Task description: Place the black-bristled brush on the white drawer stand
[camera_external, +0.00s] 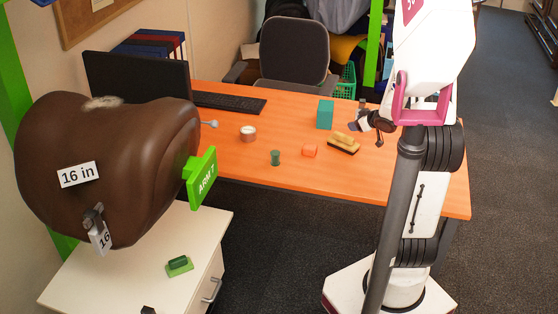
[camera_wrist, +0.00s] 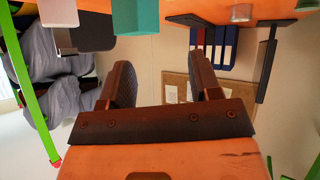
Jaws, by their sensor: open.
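The black-bristled brush (camera_external: 343,143) has a tan back and dark bristles underneath. It lies on the orange desk, left of and below my gripper in the external view. My gripper (camera_external: 363,123) is above the desk's right part, apart from the brush. In the wrist view my gripper (camera_wrist: 164,78) shows two spread fingers with nothing between them; I cannot make out the brush there. The white drawer stand (camera_external: 127,268) is at the lower left, below the brown saddle (camera_external: 110,160). A green brush-like block (camera_external: 179,265) sits on its top.
The orange desk (camera_external: 240,165) also holds a teal box (camera_external: 325,114), an orange block (camera_external: 309,151), a green cylinder (camera_external: 275,158), a round tin (camera_external: 248,133) and a keyboard (camera_external: 230,102). The stand's top has bare room.

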